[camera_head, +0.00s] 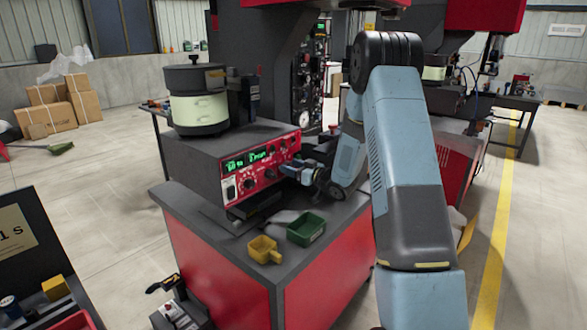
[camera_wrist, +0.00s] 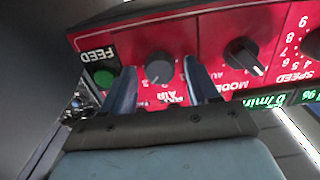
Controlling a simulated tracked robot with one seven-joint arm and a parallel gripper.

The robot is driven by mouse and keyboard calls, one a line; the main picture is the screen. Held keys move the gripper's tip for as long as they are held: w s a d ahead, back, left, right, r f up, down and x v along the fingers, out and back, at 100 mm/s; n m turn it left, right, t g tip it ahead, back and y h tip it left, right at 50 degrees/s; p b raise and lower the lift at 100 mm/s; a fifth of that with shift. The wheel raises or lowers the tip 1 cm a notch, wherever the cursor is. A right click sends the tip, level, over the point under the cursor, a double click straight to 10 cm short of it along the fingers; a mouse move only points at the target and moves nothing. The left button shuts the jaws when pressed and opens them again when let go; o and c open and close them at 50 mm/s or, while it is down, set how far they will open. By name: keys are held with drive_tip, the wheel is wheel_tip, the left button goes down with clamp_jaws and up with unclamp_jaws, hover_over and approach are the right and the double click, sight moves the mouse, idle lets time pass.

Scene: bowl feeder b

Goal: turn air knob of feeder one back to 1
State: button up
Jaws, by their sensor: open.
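The feeder's control box has a red front panel (camera_head: 250,178), with green readouts, below the feeder bowl (camera_head: 197,108). In the wrist view the panel appears upside down. The round dark grey air knob (camera_wrist: 158,66) stands above the "AIR" label, with a pale mark that seems to point to the lower left. The number it points at cannot be read. My gripper (camera_wrist: 159,72) is open, one finger on each side of the knob. Whether either finger touches it is unclear. In the head view my gripper (camera_head: 284,169) is at the panel's right part and hides the knob.
A green button (camera_wrist: 104,78) lies left of the knob and the mode knob (camera_wrist: 244,57) right of it.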

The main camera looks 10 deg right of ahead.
drive_tip(key=c, duration=1)
drive_tip(key=shift+c, duration=0.2)
drive_tip(key=shift+n, duration=0.3)
drive_tip(key=shift+s+a+f+n, duration=0.1)
drive_tip(key=shift+n, duration=2.75)
drive_tip(key=shift+s+a+f+n, duration=0.1)
drive_tip(key=shift+f+n, duration=0.05)
drive_tip(key=shift+n, duration=2.65)
drive_tip(key=shift+a+f+n, duration=0.1)
drive_tip(key=shift+n, duration=2.75)
